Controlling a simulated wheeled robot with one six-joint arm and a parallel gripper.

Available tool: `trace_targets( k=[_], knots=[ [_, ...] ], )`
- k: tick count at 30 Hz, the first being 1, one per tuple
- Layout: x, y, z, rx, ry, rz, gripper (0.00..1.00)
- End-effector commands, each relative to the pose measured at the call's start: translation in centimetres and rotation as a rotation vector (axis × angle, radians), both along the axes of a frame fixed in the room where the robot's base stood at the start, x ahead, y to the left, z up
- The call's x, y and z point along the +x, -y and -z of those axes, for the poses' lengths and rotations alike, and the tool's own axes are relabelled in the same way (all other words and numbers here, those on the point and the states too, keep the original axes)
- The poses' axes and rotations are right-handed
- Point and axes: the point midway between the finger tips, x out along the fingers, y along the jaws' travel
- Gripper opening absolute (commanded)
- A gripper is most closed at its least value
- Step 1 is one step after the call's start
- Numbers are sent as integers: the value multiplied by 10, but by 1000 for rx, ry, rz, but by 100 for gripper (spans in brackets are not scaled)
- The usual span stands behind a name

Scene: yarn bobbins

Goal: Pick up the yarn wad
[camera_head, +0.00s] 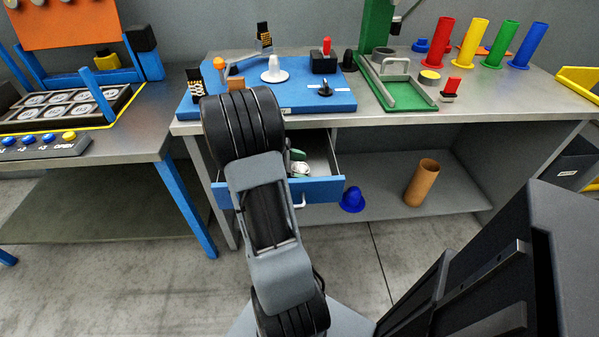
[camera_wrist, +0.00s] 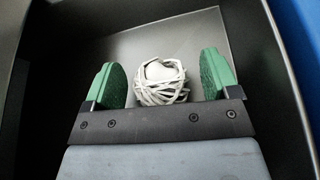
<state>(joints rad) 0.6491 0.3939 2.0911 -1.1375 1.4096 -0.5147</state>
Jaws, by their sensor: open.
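The yarn wad (camera_wrist: 161,82) is a small round bundle of white strands. In the wrist view it sits on the drawer's grey floor, between and slightly beyond my gripper's green fingertips. My gripper (camera_wrist: 160,84) is open, with a finger on each side of the wad and visible gaps to both. In the head view my gripper (camera_head: 298,160) reaches down into the open blue-fronted drawer (camera_head: 322,188), and the wad (camera_head: 300,169) shows partly there. My arm hides the left part of the drawer.
The drawer's dark walls (camera_wrist: 268,60) stand close around my gripper. Above is the workbench (camera_head: 370,118) with a blue board (camera_head: 300,97). On the lower shelf are a blue cap-like object (camera_head: 352,199) and a brown tube (camera_head: 421,183).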

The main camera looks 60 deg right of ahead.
Motion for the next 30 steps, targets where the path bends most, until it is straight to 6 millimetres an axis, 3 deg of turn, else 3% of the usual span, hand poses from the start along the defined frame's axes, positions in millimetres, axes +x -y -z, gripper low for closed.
trace_targets(
  k=[7,23,30],
  knots=[
    [-1,1,0,-1,1,0,81],
    [-1,0,0,-1,1,0,31],
    [-1,0,0,-1,1,0,29]
  ],
)
